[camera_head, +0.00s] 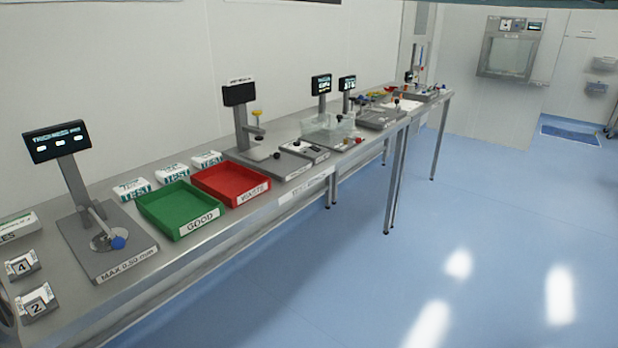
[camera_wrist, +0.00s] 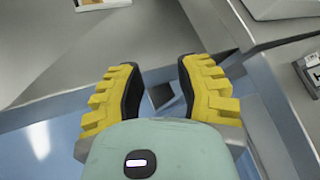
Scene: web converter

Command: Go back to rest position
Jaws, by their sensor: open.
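My gripper (camera_wrist: 156,85) shows in the wrist view with its two yellow ribbed fingers spread apart. It is open, and nothing is between the fingers. Behind the fingertips lie a grey metal surface and a patch of blue floor (camera_wrist: 50,145). My gripper and arm do not show in the head view.
A long metal bench (camera_head: 215,250) runs along the wall. It bears a thickness tester (camera_head: 110,245), a green GOOD tray (camera_head: 180,211), a red WASTE tray (camera_head: 231,184), white TEST packs (camera_head: 172,174) and further instruments. The blue floor (camera_head: 480,230) to the right is clear.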

